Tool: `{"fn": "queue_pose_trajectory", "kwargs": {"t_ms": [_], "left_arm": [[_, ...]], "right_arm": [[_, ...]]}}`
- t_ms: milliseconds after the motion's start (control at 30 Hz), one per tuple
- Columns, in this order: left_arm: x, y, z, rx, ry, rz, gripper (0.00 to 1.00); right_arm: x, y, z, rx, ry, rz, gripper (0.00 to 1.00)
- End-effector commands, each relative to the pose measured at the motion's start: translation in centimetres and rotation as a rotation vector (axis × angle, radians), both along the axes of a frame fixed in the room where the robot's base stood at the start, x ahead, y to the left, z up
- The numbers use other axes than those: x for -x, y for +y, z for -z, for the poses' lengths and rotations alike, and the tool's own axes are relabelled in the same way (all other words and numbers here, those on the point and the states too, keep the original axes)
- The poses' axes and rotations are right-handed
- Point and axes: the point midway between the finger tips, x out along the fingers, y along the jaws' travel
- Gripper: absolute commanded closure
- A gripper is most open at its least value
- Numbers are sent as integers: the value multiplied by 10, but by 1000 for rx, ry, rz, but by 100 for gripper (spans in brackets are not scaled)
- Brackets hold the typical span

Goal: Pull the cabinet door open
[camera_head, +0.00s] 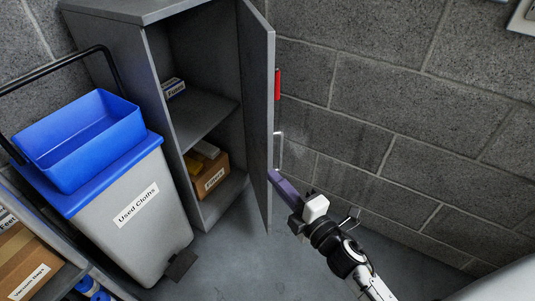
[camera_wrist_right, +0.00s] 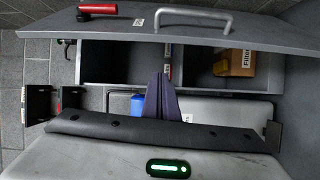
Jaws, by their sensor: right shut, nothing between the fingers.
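The grey cabinet (camera_head: 155,60) stands against the block wall in the head view. Its door (camera_head: 257,110) is swung wide open, hinged on the right side, with shelves exposed. The door's metal handle (camera_head: 281,150) is on its outer face; it also shows at the top of the right wrist view (camera_wrist_right: 194,17). My right gripper (camera_head: 274,177) is shut and empty, its purple fingers just below the handle near the door's edge in the head view. In the right wrist view the fingertips (camera_wrist_right: 160,77) are together, apart from the handle. My left gripper is not in view.
A red piece (camera_head: 277,84) is on the door above the handle. Boxes (camera_head: 214,178) sit on the cabinet shelves. A grey bin (camera_head: 140,220) with a blue tub (camera_head: 80,140) stands left of the cabinet. Floor (camera_head: 240,265) is clear in front of the door.

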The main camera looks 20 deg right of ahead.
Motion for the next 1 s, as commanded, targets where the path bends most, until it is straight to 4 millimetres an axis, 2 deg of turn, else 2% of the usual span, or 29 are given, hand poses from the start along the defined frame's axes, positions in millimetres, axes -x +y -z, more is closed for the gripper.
{"fn": "queue_pose_trajectory", "kwargs": {"t_ms": [100, 267, 633, 800, 1000], "left_arm": [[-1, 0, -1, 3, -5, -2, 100], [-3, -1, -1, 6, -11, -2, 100], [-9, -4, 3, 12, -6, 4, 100], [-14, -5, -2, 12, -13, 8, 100], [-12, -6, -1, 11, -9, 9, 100]], "right_arm": [[-11, 5, -3, 79, -37, -27, 100], [-31, 10, -4, 87, -42, -31, 100], [-106, 29, -3, 82, -40, -29, 100], [-101, 1, -2, 85, -36, -28, 100], [-99, -11, -2, 82, -36, -28, 100]]}}
